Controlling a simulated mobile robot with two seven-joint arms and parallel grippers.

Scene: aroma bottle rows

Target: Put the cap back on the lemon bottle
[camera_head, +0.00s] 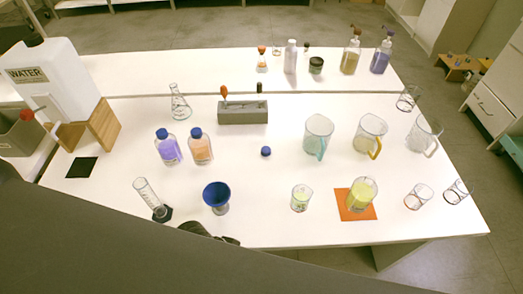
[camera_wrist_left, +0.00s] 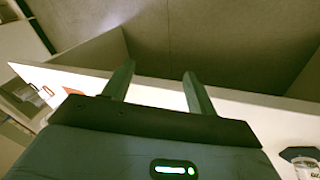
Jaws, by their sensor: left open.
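A small loose blue cap (camera_head: 266,151) lies on the middle of the white table. A small open glass vessel with pale yellow contents (camera_head: 301,198) stands nearer the front and looks like the lemon bottle; I cannot read a label. A purple bottle (camera_head: 168,148) and an orange bottle (camera_head: 201,147) stand to the left, both with blue caps on. My left gripper (camera_wrist_left: 156,75) is open and empty in the left wrist view, its fingers pointing past a white table edge over the floor. A large dark arm covers the front of the head view. My right gripper is not in view.
A blue funnel (camera_head: 216,196) and a graduated cylinder (camera_head: 152,200) stand front left. A yellow-filled beaker (camera_head: 361,197) stands on an orange mat (camera_head: 344,211). Jugs stand to the right, a grey rack (camera_head: 242,114) behind. The table around the loose cap is clear.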

